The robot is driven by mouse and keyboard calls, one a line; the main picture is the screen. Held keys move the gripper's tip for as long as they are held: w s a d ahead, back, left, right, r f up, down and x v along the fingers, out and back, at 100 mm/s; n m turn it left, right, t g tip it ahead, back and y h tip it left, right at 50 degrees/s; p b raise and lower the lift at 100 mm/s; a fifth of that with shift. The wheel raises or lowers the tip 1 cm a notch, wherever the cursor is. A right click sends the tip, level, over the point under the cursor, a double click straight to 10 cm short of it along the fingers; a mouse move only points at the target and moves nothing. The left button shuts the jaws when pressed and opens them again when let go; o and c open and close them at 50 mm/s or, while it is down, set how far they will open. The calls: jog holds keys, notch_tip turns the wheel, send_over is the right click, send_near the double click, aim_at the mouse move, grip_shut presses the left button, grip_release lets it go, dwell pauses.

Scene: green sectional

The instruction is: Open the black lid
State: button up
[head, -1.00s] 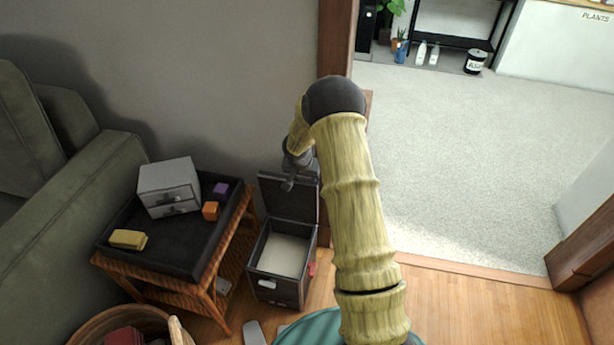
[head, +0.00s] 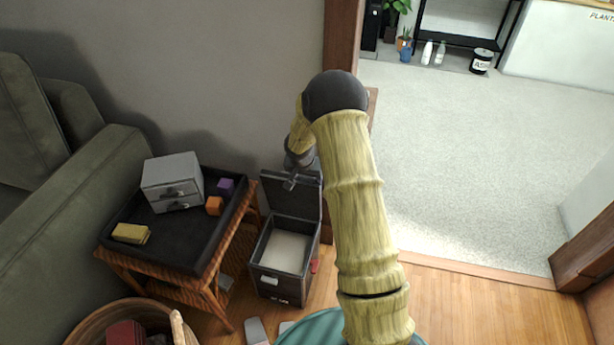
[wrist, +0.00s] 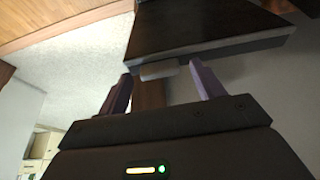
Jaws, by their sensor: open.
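The black lid (head: 291,196) is raised and stands up at the back of a dark box (head: 282,257) on the floor, so the box's pale inside shows. My gripper (head: 290,183) is at the upper part of the lid in the head view. In the wrist view the lid (wrist: 205,32) shows large and dark, with a pale tab (wrist: 158,71) at its edge. The two fingers of my gripper (wrist: 161,84) are apart, one on each side of the tab. I cannot tell whether they touch the lid.
A wicker side table with a black tray (head: 180,236) stands left of the box, holding a grey drawer unit (head: 172,182) and small blocks. A wicker basket (head: 88,322) is at the front left. A wooden door frame (head: 338,40) is at the right; carpet beyond is clear.

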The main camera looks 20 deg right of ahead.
jog(key=p+v, duration=0.3)
jog(key=v, duration=1.3)
jog(key=shift+s+a+r, duration=0.2)
jog(key=shift+s+r, duration=0.05)
jog(key=s+a+r+n+y, duration=0.1)
jog(key=s+a+r+n, duration=0.1)
jog(key=s, duration=0.6)
jog(key=s+a+r+n+g+y, duration=0.1)
jog(key=s+a+n, duration=0.15)
jog(key=s, duration=0.55)
jog(key=s+a+r+n, duration=0.1)
jog(key=s+r+n, duration=0.1)
jog(key=s, duration=0.6)
jog(key=w+p+v, duration=0.3)
jog(key=p+v, duration=1)
jog(key=w+d+r+p+v, duration=0.1)
jog(key=w+p+v, duration=0.2)
jog(key=p+v, duration=1)
jog(key=shift+s+r+p, duration=0.15)
jog(key=shift+r+p, duration=0.05)
jog(key=shift+p, duration=0.35)
